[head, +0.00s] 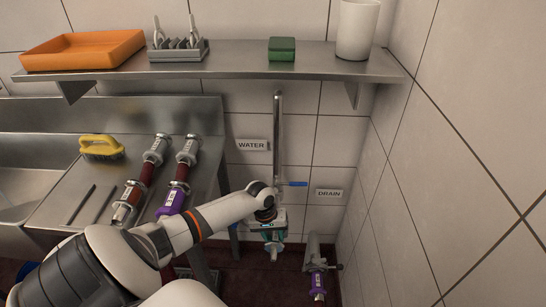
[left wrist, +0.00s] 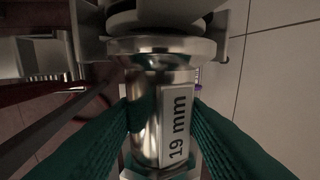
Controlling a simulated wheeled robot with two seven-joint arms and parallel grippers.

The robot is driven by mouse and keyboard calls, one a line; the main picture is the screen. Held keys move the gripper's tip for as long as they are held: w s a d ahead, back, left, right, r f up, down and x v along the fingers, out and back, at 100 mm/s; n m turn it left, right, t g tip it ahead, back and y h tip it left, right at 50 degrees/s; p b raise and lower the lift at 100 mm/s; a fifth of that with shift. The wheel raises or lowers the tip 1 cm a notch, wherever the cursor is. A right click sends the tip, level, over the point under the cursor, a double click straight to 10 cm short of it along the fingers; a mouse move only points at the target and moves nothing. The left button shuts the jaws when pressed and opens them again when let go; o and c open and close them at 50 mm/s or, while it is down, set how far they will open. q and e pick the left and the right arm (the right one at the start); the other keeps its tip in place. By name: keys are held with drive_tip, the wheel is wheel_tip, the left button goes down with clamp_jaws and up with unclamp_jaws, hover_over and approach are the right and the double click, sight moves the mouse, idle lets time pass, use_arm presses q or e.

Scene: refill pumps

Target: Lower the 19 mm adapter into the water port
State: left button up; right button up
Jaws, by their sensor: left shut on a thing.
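My left gripper (head: 272,238) is at the wall below the WATER sign (head: 251,145), in front of the vertical pipe. In the left wrist view its teal fingers (left wrist: 160,118) are shut on the sides of the 19 mm adapter (left wrist: 145,118), a shiny metal cylinder with a white label. The adapter's wide flange is at the top of that view, against or very near a grey and white round part (left wrist: 165,18); I cannot tell if they touch. In the head view the arm and gripper hide most of the adapter and the water port. My right gripper is out of view.
A purple-banded drain fitting (head: 317,280) stands low at right under the DRAIN sign (head: 329,193). A blue lever (head: 292,184) juts from the pipe (head: 278,130). Metal fittings (head: 180,170) and a yellow brush (head: 101,147) lie on the sink counter. A shelf (head: 220,66) runs above.

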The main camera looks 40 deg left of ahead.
use_arm(q)
drive_tip(key=shift+f, duration=0.35)
idle(0.5)
drive_tip(key=o, duration=1.2)
drive_tip(key=shift+o, duration=0.2)
drive_tip(key=shift+f, duration=0.1)
wheel_tip(320, 180, up, 12)
drive_tip(key=s+a+p, duration=0.1)
drive_tip(key=a, duration=0.1)
drive_tip(key=shift+s+p, duration=0.2)
drive_tip(key=shift+p, duration=0.1)
drive_tip(key=shift+f, duration=0.1)
